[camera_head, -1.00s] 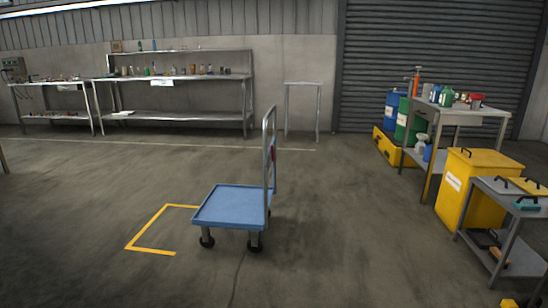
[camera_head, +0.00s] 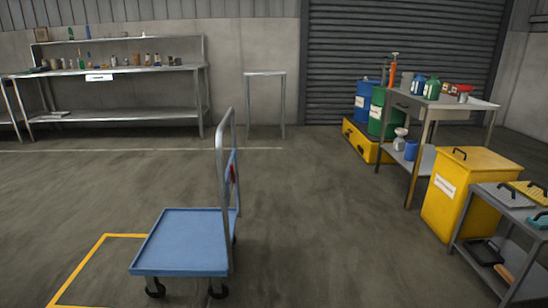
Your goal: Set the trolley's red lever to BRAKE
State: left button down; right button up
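The blue trolley (camera_head: 183,243) stands on the floor left of centre, at the right edge of a yellow floor marking. Its grey push handle (camera_head: 224,180) rises at its right end. A small red part (camera_head: 232,173), which looks like the lever, shows on the blue panel at the handle. It is seen nearly edge-on, so its setting and any lettering cannot be read. Neither of my grippers is in view.
A yellow bin (camera_head: 467,198) and a grey cart (camera_head: 508,222) stand at the right. Behind them are a bench (camera_head: 440,104) and drums on a yellow pallet (camera_head: 362,141). A small table (camera_head: 265,74) stands at the back. The floor right of the trolley is clear.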

aim_at(231, 167)
jog(key=i+l+z, duration=0.1)
jog(key=i+z, duration=0.3)
jog(key=i, duration=0.2)
jog(key=i+z, duration=0.4)
jog(key=i, duration=0.25)
jog(key=i+l+u, duration=0.2)
jog(key=i+u, duration=0.2)
jog(key=i+l+u, duration=0.6)
jog(key=l+u, duration=0.15)
jog(key=i+l+u, duration=0.15)
jog(key=l+u, duration=0.25)
jog(key=l, duration=0.15)
jog(key=i+l+u, duration=0.1)
jog(key=l+u, duration=0.25)
jog(key=l, duration=0.15)
jog(key=l+u, duration=0.35)
jog(key=l, duration=0.15)
